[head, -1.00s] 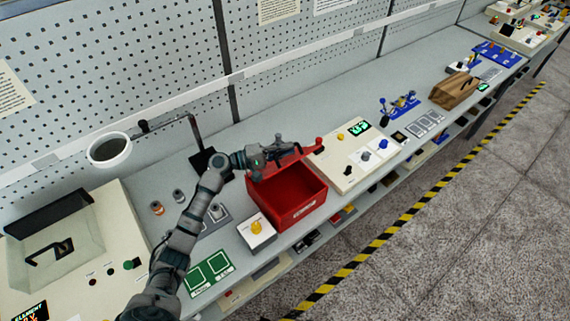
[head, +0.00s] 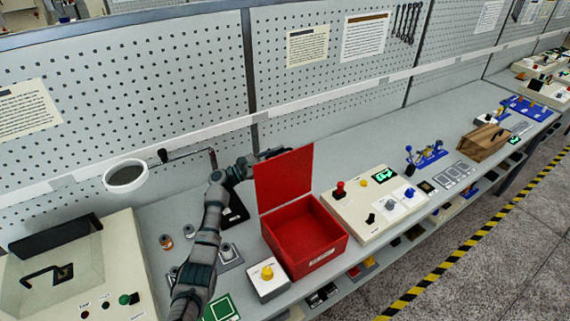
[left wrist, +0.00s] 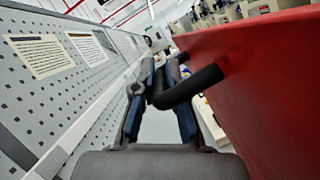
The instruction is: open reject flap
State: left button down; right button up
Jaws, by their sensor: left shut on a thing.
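The reject flap (head: 284,179) is a red panel standing roughly upright at the back edge of the open red box (head: 322,254). My left gripper (head: 270,153) is behind the flap in the head view, mostly hidden by it. In the left wrist view, my left gripper (left wrist: 160,88) is shut around a black bar handle (left wrist: 190,86) fixed to the red flap (left wrist: 265,85). My right gripper is not in view.
A cream panel with knobs and a green display (head: 365,205) stands right of the box. A small white box with a yellow knob (head: 267,276) is at its front left. The pegboard (head: 330,90) rises behind.

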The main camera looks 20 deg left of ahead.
pick_arm(q)
jog(key=shift+w+a+f+n+b, duration=0.35)
jog(key=shift+w+a+f+n, duration=0.25)
jog(key=shift+n, duration=0.2)
jog(key=shift+a+f, duration=0.1)
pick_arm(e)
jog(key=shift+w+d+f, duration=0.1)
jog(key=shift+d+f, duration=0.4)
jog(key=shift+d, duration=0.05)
pick_arm(q)
jog(key=c, duration=1.4)
grip_release()
jog(key=shift+o, duration=1)
jog(key=shift+a, duration=0.1)
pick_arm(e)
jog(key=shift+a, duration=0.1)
